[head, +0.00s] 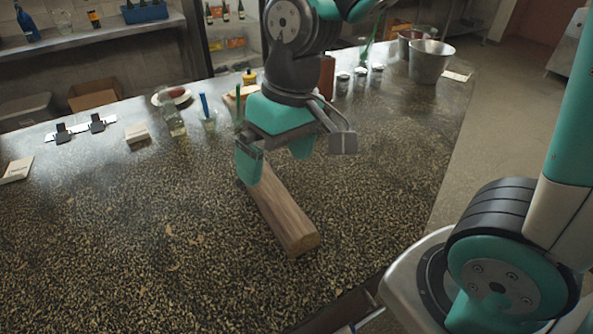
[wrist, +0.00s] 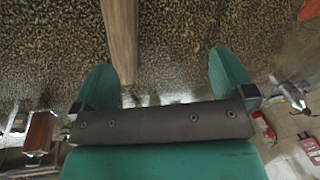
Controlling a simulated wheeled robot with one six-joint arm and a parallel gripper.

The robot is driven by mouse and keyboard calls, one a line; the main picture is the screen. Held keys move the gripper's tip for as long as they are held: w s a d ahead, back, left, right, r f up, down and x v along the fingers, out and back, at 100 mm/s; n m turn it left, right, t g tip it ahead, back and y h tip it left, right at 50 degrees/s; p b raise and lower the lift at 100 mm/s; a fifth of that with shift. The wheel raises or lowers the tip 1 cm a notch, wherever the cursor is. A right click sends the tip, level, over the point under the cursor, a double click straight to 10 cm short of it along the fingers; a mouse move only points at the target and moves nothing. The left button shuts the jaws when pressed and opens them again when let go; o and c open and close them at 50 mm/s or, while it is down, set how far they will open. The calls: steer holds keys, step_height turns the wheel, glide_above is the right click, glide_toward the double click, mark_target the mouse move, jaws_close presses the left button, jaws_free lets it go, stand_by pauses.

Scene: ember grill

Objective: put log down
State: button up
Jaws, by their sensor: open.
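The log (head: 287,218) is a brown wooden piece lying on the dark speckled counter (head: 130,230) in the head view. It runs from under my gripper toward the front edge, its cut end facing me. My gripper (head: 275,165), with green fingers, is above the log's far end and hides part of it. In the wrist view the log (wrist: 120,45) runs down from the top edge, nearer the left finger. My gripper (wrist: 165,82) is open there, its fingers wide apart, with nothing clamped between them. I cannot tell whether a finger touches the log.
Metal buckets (head: 430,62) and small jars (head: 360,76) stand at the back right of the counter. A bottle (head: 173,118), a glass (head: 208,121) and a plate (head: 172,97) stand at the back left. The counter left of the log is mostly clear.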

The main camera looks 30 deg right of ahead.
steer(key=s+a+r+n+y, duration=0.1)
steer(key=s+r+n, duration=0.25)
steer(key=s, duration=0.55)
steer(key=m+h, duration=0.4)
steer(key=m, duration=0.3)
glide_above(273, 187)
step_height(273, 187, down, 7)
step_height(273, 187, down, 12)
steer(key=shift+r+p, duration=0.25)
steer(key=shift+p, duration=0.3)
steer(key=shift+s+f+p, duration=0.1)
steer(key=shift+f+p, duration=0.85)
steer(key=shift+f, duration=2.1)
steer(key=c, duration=1.5)
steer(key=shift+r, duration=0.2)
step_height(273, 187, up, 20)
steer(key=shift+f+b, duration=0.15)
steer(key=shift+b, duration=1.1)
